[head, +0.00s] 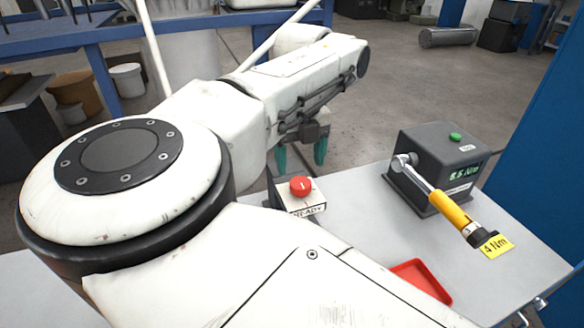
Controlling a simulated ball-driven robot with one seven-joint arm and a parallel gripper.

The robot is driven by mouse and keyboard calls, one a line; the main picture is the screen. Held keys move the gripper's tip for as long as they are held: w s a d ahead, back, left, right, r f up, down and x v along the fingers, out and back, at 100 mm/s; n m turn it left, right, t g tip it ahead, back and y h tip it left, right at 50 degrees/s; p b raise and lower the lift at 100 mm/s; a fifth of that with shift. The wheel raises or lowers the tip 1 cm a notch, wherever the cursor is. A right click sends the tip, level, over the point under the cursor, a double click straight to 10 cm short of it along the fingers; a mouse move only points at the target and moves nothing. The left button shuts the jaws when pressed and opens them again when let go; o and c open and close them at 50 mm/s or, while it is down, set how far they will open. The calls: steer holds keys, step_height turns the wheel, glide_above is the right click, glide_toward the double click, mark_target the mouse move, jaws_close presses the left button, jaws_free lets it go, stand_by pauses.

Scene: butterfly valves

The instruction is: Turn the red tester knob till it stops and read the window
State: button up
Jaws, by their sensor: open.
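The red tester knob (301,186) sits on top of a small box (306,208) on the grey table. The front of this box has a white label of which the letters "EADY" or similar show; my arm hides part of the box. My gripper (301,160) has teal fingers, points down and is open, with nothing seen between the fingers. It appears beyond the knob in the picture and apart from it. A dark grey tester (436,163) stands to the right with a green button on top and a lit window (463,173) that seems to read 8.5 Nm.
A torque wrench with a yellow handle (451,209) is attached to the tester's side and carries a yellow "4 Nm" tag (496,246). A red tray (425,279) lies at the table's front. The table (365,215) is bare between knob box and tester. A blue panel stands right.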

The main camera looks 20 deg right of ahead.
mark_target(300, 182)
step_height(300, 182, down, 6)
steer(key=shift+r+p, duration=0.15)
steer(key=shift+p, duration=0.25)
steer(key=c, duration=1)
